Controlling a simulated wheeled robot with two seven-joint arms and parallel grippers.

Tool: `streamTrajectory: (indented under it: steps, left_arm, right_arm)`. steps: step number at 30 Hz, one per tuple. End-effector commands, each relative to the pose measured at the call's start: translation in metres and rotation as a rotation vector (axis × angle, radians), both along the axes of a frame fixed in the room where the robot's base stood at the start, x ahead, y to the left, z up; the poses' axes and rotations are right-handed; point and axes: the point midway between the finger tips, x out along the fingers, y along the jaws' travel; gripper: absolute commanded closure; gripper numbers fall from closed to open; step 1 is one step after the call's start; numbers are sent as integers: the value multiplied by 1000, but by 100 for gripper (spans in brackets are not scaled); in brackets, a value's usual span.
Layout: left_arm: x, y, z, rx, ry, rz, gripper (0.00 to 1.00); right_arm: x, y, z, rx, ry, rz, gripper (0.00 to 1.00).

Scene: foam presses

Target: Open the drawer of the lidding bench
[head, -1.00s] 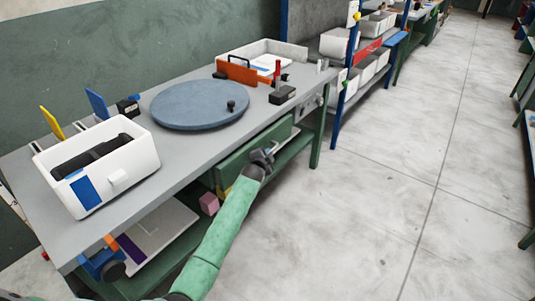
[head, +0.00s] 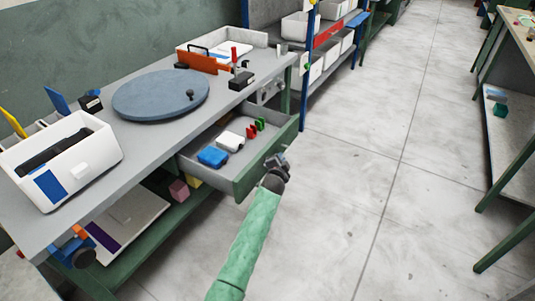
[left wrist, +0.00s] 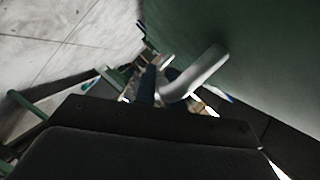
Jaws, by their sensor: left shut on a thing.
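The lidding bench (head: 150,140) has a grey top and stands along the left in the head view. Its green drawer (head: 250,178) is pulled well out, with its inside showing. In it lie a blue item (head: 212,156), a white item (head: 231,141) and small red and green pieces (head: 256,127). My left gripper (head: 277,162) is at the middle of the drawer front, shut on the drawer handle. The pale handle bar (left wrist: 198,75) shows in the left wrist view beside the green drawer face. My right gripper is not in view.
On the bench top are a blue-grey turntable (head: 160,95), a white bin (head: 62,160) and an orange upright plate (head: 203,62). A pink block (head: 179,190) sits on the lower shelf. The floor (head: 350,190) right of the drawer is clear.

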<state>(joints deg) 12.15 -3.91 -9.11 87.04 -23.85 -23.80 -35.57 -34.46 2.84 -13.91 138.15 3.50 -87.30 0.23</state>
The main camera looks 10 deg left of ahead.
Motion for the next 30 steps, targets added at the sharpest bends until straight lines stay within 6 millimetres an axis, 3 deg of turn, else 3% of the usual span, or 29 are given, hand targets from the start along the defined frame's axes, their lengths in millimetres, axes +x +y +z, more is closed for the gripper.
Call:
streamTrajectory:
  steps: [3,9,23,24,27,30]
  left_arm:
    - [-7,-17,-1,-1,2,0,100]
    - [-12,-33,-1,0,1,-1,100]
    - [-14,-37,-1,1,1,0,100]
    - [-14,-37,-1,1,1,0,87]
    - [-14,-37,-1,1,1,0,68]
    - [-14,-37,-1,1,1,-1,67]
  right_arm:
    - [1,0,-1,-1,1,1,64]
    - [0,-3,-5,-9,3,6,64]
    - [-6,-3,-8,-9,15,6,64]
    - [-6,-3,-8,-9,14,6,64]
    - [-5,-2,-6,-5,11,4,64]
    - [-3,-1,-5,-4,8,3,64]
